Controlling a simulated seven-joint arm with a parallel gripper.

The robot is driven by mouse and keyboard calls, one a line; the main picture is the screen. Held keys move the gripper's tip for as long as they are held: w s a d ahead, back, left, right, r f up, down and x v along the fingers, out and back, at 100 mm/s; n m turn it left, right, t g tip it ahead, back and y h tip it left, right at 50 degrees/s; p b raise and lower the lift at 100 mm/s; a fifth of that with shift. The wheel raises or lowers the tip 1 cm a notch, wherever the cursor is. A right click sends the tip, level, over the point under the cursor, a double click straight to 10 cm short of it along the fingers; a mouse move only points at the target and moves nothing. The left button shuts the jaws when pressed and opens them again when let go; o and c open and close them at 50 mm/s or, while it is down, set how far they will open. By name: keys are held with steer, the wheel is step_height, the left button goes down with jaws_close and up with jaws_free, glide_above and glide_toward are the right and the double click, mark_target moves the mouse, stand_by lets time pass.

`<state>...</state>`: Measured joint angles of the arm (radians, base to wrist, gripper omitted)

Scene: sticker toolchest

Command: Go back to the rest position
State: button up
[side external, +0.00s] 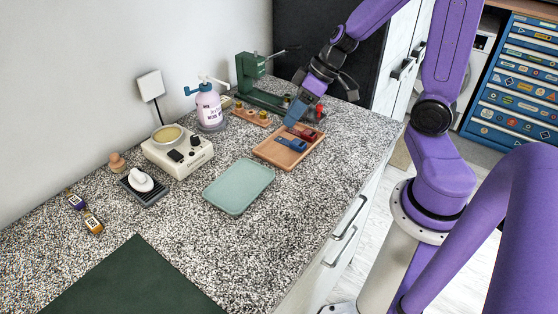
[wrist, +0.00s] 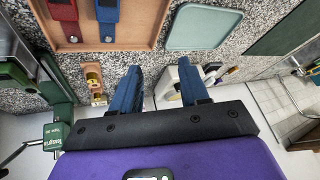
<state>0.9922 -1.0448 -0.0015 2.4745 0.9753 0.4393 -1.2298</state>
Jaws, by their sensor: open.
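My gripper (side external: 299,110) is in the air over the back right of the counter, above the far edge of the wooden tray and in front of the green press. Its two blue fingers also show in the wrist view (wrist: 163,84), spread apart with nothing held between them. The arm reaches in from the right and bends down to the gripper. The fingertips are partly hard to make out in the side view.
The wooden tray (side external: 268,153) holds a blue and a red strap-like item. A teal tray (side external: 238,187), a green press (side external: 250,75), a pump bottle (side external: 208,106) and a cream wax heater (side external: 180,158) stand on the speckled counter. A dark mat (side external: 135,280) lies front left.

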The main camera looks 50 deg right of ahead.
steer(key=s+a+r+n+g, duration=0.1)
steer(key=s+a+n+g, duration=0.3)
steer(key=s+a, duration=0.45)
steer(key=s+r+n+h, duration=0.1)
steer(key=s+n+h, duration=0.2)
steer(key=s, duration=0.7)
steer(key=shift+s+d+r+n+h, duration=0.3)
steer(key=shift+s+h, duration=0.1)
steer(key=shift+h, duration=0.1)
